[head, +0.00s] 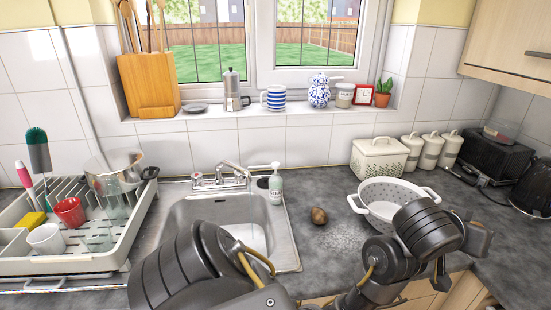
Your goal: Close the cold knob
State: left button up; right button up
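The chrome faucet (236,177) stands behind the steel sink (282,240). A tap knob with a red mark (197,178) is at its left end. The other knob, on the right of the faucet, is small and hard to make out, so I cannot tell whether it is turned on or off. No clear stream of water shows. My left arm covers the front of the sink, and its gripper does not show. My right arm reaches over the counter at the right, in front of the colander. Its fingertips cannot be made out. Neither arm is at the faucet.
A dish rack (110,262) with cups stands left of the sink. A soap bottle (275,187) stands close to the faucet's right. A brown potato-like item (319,216) and a white colander (368,191) are on the counter at right. Canisters (431,152) stand behind.

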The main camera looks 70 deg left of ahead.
aim_at(240, 177)
jog(key=i, duration=1.05)
jog(key=u, duration=4.15)
